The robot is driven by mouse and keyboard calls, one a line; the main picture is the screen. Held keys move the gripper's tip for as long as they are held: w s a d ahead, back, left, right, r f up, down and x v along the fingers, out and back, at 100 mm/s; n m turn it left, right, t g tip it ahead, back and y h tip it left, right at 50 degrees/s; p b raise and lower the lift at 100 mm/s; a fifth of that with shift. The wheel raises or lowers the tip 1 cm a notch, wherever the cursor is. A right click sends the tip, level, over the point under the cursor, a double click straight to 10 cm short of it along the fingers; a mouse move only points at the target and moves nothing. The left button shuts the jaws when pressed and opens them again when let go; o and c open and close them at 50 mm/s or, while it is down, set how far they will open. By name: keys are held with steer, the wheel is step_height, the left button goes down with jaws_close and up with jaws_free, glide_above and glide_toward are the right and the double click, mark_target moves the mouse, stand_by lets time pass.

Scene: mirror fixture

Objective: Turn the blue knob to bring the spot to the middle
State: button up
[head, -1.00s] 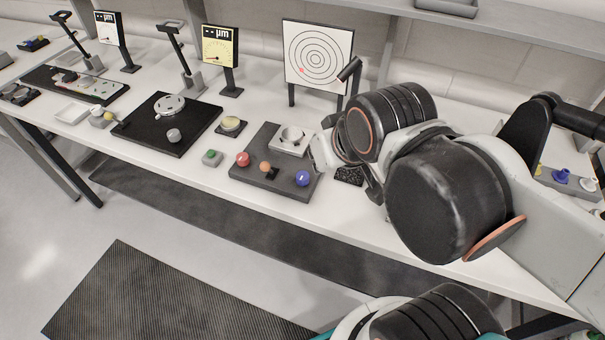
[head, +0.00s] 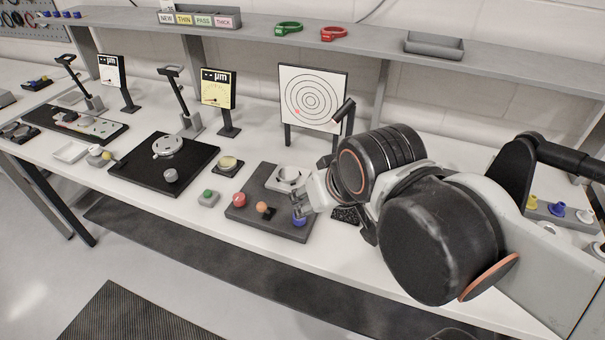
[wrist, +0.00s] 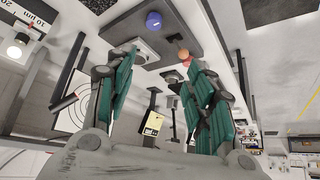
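A target board (head: 327,83) with rings stands behind the fixture. The pinkish spot (head: 297,112) lies left of and below the rings' middle.
A red knob (head: 239,199) and an orange knob (head: 263,207) share the plate, with a mirror mount (head: 289,177) behind. A green button box (head: 208,197) stands to the left. A shelf (head: 365,48) runs above the bench.

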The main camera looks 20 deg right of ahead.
steer(key=w+d+f+m+g+b, duration=0.1)
steer(key=w+f+m+g+b, duration=0.1)
steer(key=w+f+m+g, duration=0.3)
steer(key=w+d+m+g+b, duration=0.1)
steer(key=w+m+g, duration=0.1)
steer(key=w+m, duration=0.5)
steer(key=shift+n, duration=0.4)
steer(key=f+b, duration=0.1)
steer(key=f, duration=0.3)
steer(key=f+b, duration=0.2)
steer(key=f, duration=0.3)
steer(key=f+b, duration=0.2)
steer(key=f, duration=0.3)
steer(key=shift+w+a, duration=0.1)
steer(key=shift+w, duration=0.25)
steer(key=shift+c, duration=0.3)
steer(key=c, duration=1)
